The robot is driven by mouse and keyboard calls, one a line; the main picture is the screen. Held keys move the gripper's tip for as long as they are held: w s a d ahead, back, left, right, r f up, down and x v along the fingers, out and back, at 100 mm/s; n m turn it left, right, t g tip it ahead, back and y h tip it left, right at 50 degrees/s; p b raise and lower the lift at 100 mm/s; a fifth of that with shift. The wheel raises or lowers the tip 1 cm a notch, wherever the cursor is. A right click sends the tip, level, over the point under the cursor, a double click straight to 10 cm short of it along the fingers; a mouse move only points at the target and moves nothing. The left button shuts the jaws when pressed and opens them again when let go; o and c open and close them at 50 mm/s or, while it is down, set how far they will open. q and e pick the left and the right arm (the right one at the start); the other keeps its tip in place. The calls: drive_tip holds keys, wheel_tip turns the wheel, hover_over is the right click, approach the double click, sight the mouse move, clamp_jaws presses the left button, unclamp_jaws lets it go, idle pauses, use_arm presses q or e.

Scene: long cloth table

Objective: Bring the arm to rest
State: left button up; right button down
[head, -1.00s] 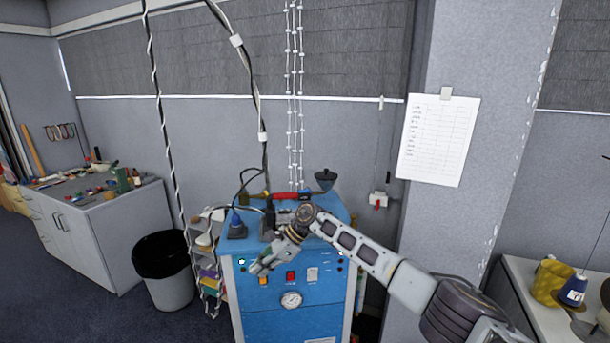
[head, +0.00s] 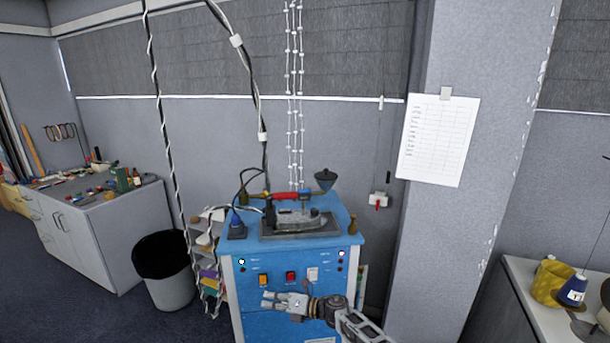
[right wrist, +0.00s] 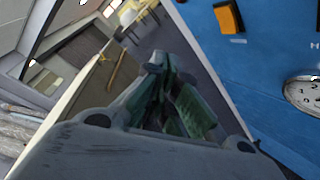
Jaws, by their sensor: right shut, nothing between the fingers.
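My right gripper (head: 268,300) is in front of the blue cabinet's front panel in the head view, its fingers pointing left. It is shut and holds nothing. In the right wrist view its fingers (right wrist: 180,105) show close together beside the blue panel. My right arm comes in from the bottom, low in the head view. My left gripper is not in view.
The blue cabinet (head: 262,325) carries an iron (head: 300,218) on its top. A dark bin (head: 165,270) and a white cabinet (head: 125,235) stand to the left. A table with a yellow container (head: 550,282) is at the right.

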drive_tip(key=s+d+f+m+t+h, duration=0.2)
drive_tip(key=s+d+f+m+h, duration=0.2)
drive_tip(key=s+d+f+m, duration=0.55)
drive_tip(key=s+d+f+m+t+h, duration=0.1)
drive_tip(key=s+d+f+m+h, duration=0.35)
drive_tip(key=f, duration=1.05)
drive_tip(key=s+d+f+m+t+h, duration=0.2)
drive_tip(key=s+d+f+m, duration=0.1)
drive_tip(key=d+f+m, duration=0.65)
drive_tip(key=s+d+f+m+g+h, duration=0.2)
drive_tip(key=s+d+f+m, duration=0.2)
drive_tip(key=s+f, duration=0.5)
drive_tip(key=s+d+f+m+g+h, duration=0.2)
drive_tip(key=s+d+f+m, duration=0.3)
drive_tip(key=s, duration=0.7)
drive_tip(key=s+d+f+m+g, duration=0.1)
drive_tip(key=s+f, duration=0.1)
drive_tip(key=s, duration=0.6)
drive_tip(key=s+d+f+m+g, duration=0.2)
drive_tip(key=s, duration=0.6)
drive_tip(key=s+d+f+m+g+h, duration=0.1)
drive_tip(key=s+d+f+g, duration=0.1)
drive_tip(key=s, duration=0.6)
drive_tip(key=shift+d+f, duration=0.15)
drive_tip(key=shift+f, duration=0.15)
drive_tip(key=shift+w, duration=0.1)
